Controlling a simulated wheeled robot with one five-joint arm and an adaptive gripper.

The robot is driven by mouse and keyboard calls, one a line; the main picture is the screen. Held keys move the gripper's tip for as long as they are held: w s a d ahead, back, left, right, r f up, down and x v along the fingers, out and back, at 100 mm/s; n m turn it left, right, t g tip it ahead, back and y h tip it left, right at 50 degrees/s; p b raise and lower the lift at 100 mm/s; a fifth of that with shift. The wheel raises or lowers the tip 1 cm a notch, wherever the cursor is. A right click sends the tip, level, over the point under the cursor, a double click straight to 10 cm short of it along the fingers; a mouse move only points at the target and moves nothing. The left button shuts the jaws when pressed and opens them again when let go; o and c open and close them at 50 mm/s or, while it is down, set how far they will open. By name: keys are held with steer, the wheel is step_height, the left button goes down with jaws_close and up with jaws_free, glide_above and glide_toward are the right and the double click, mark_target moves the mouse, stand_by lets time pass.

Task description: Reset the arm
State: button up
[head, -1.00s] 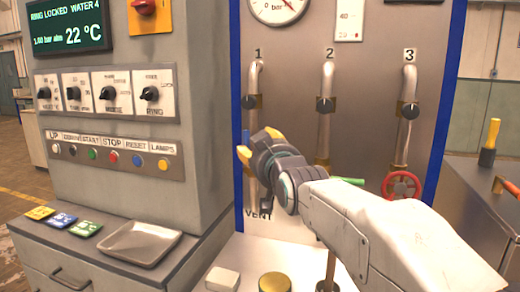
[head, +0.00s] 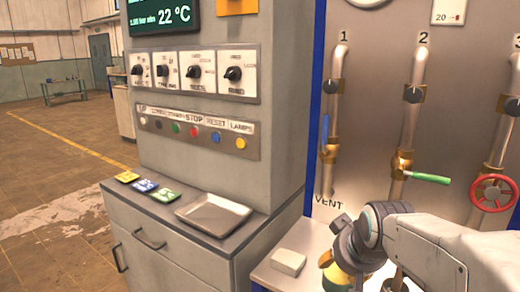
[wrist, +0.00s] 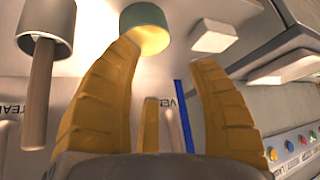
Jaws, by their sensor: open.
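My gripper (head: 345,262) is at the lower right of the head view, at the end of my pale bent arm, low in front of the valve panel (head: 385,150). It points downward, and its fingers are mostly hidden there.
A wooden-handled tool (wrist: 41,95) is at left in the wrist view. A white block (head: 288,262) lies on the bench left of my gripper. A metal tray (head: 213,212) and coloured cards (head: 145,186) lie on the cabinet. Pipes with a green-handled valve (head: 430,178) and red handwheel (head: 492,192) are behind. Floor at left is clear.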

steer(key=s+f+g, duration=0.2)
steer(key=s+f, duration=0.2)
steer(key=s, duration=0.7)
steer(key=s+f+g, duration=0.3)
steer(key=s+f, duration=0.2)
steer(key=s, duration=0.6)
step_height(320, 180, up, 15)
steer(key=t+p, duration=0.1)
steer(key=p, duration=1.1)
steer(key=shift+w+t, duration=0.15)
steer(key=shift+t, duration=0.15)
